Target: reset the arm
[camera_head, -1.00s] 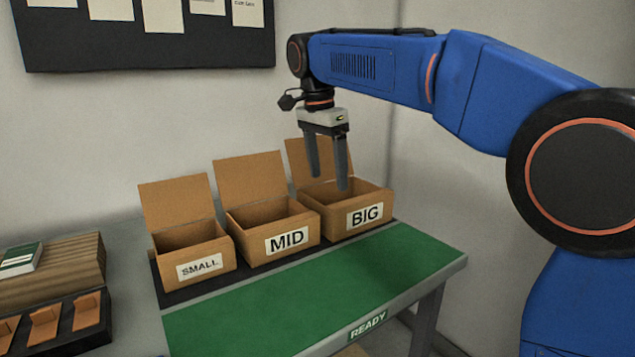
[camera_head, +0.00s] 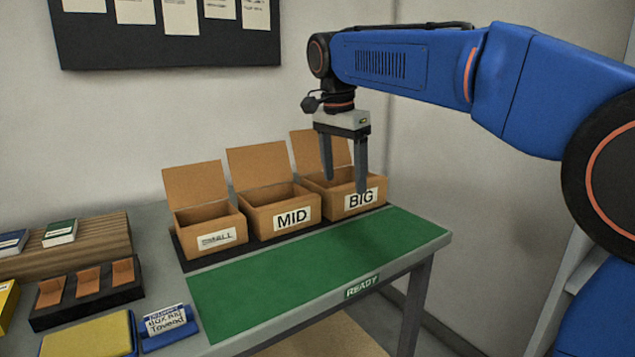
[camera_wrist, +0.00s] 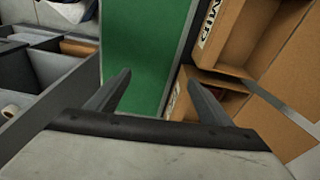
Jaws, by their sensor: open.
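My blue arm reaches in from the right in the head view. My gripper (camera_head: 344,186) points down, open and empty, in front of the BIG box (camera_head: 347,197). Its fingers overlap that box in the picture; whether they touch it I cannot tell. In the wrist view, the two fingers of my gripper (camera_wrist: 160,88) are spread wide, with the green mat (camera_wrist: 135,50) beyond them and cardboard boxes at the right.
The MID box (camera_head: 284,210) and SMALL box (camera_head: 207,230) stand open beside BIG, behind the green READY mat. A black holder (camera_head: 90,303), a wooden block (camera_head: 95,240) and a yellow pad (camera_head: 88,335) are at left. The mat is bare.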

